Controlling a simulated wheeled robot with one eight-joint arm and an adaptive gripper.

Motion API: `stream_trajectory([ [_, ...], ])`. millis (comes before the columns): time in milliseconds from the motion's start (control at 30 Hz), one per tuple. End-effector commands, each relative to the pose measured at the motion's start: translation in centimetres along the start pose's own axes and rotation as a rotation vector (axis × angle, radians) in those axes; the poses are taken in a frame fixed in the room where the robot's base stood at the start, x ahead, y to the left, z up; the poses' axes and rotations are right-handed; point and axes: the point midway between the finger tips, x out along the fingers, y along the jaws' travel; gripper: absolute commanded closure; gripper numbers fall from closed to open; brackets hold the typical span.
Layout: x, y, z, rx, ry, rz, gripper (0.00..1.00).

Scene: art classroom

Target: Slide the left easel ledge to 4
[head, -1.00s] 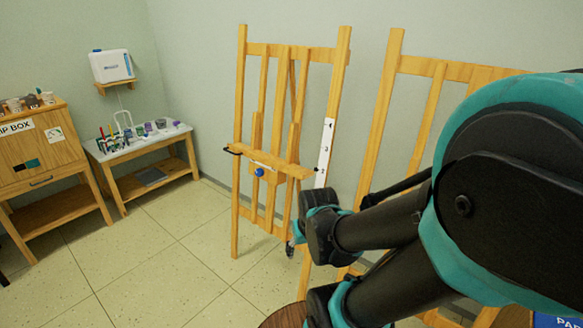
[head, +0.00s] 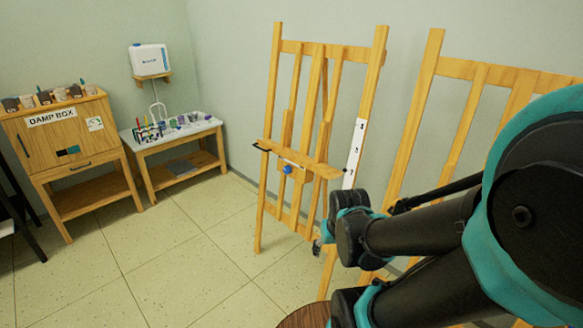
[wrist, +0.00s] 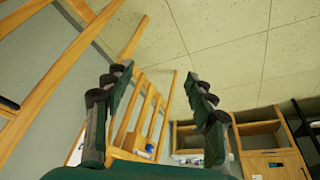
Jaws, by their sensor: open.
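The left easel (head: 265,200) is a wooden frame against the wall in the head view. Its wooden ledge (head: 318,169) crosses it near mid-height, with a blue knob (head: 287,170) at the front. A white number strip (head: 354,155) runs up the right post; the ledge's right end is near its lower part, and the numerals are too small to read surely. In the wrist view the easel appears inverted, with the blue knob (wrist: 149,148) beyond the fingers. My gripper (wrist: 155,78) is open and empty, apart from the ledge. My arm mostly hides it in the head view.
A second easel (head: 428,85) stands to the right, partly behind my arm. A damp box cabinet (head: 70,150) and a low table with art supplies (head: 178,133) stand at left. A round brown top (head: 303,316) is at the bottom edge. Floor left of the easel is clear.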

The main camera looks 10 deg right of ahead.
Motion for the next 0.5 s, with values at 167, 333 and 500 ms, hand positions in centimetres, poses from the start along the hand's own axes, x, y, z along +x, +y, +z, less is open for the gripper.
stream_trajectory([
  [167,0.0,0.0,0.0,0.0,0.0,0.0,0.44],
  [333,0.0,0.0,0.0,0.0,0.0,0.0,0.44],
  [500,0.06,0.29,-0.93,-0.014,0.01,0.017,0.64],
])
